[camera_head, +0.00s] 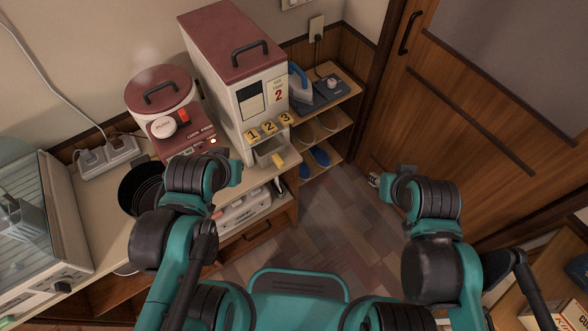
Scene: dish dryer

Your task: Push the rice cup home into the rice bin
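The rice bin (228,75) is a tall white box with a dark red lid and black handle, standing on the counter. Its front has a small window and yellow keys marked 1, 2 and 3. The rice cup (268,150), pale with a yellow tab (278,160), sits low in the bin's front and appears to stick out a little. My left arm's wrist end (215,176) is in front and left of the cup, apart from it. My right arm's wrist end (430,198) hangs over the floor at the right, far from the bin. I cannot make out the fingers of either gripper.
A red-lidded rice cooker (160,95) stands left of the bin. A black pan (140,188) and a glass-fronted dish dryer (35,220) are further left. A shelf (335,105) with an iron and slippers is right of the bin. The wooden floor (335,225) between my arms looks clear.

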